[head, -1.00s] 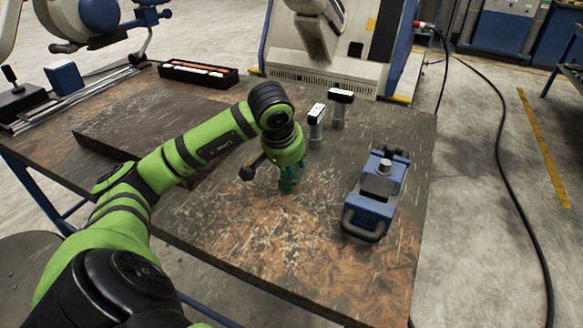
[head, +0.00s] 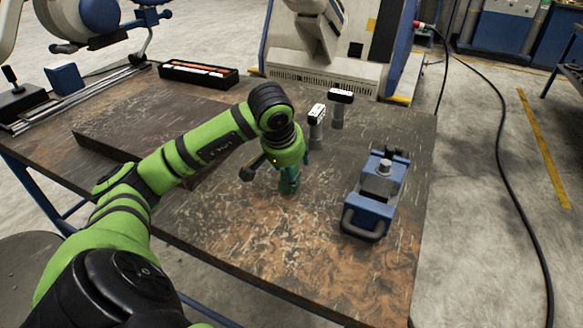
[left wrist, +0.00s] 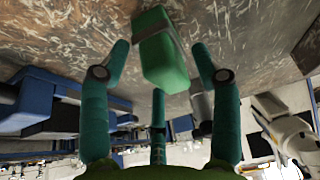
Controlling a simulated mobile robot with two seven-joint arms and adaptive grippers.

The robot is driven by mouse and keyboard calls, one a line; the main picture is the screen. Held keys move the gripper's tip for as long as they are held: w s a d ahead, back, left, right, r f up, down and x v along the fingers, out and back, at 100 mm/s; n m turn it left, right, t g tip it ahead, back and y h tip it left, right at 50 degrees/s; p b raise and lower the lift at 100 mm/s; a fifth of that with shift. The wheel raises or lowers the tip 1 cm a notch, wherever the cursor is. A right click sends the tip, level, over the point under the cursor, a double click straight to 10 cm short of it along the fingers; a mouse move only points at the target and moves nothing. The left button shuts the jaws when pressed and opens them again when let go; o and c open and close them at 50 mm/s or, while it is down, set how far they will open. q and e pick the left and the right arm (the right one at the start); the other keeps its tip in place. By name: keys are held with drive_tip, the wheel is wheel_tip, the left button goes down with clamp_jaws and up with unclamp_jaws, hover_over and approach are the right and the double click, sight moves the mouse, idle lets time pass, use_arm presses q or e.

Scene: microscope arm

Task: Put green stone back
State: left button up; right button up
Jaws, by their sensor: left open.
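The green stone (left wrist: 163,62) is a block with a grey band along its side. In the left wrist view it lies between the teal fingers of my left gripper (left wrist: 160,72), with gaps visible on both sides. That gripper is open. In the head view my left gripper (head: 289,176) points down just above the near middle of the table. The green patch at its fingertips cannot be clearly split into stone and fingers there. Whether the stone touches the table cannot be told. My right gripper is not in view.
A blue device with a handle (head: 371,207) stands on the table to the right. Two grey posts with black-and-white tops (head: 316,117) (head: 340,96) stand behind the gripper. A black tray (head: 198,82) with orange and white pieces is at the back left. The table's front is clear.

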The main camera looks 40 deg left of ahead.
use_arm(q)
drive_tip(key=v, duration=1.2)
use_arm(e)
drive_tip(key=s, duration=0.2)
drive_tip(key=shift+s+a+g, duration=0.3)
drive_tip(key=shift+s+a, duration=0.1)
use_arm(q)
drive_tip(key=shift+r+p, duration=0.1)
drive_tip(key=shift+p, duration=0.25)
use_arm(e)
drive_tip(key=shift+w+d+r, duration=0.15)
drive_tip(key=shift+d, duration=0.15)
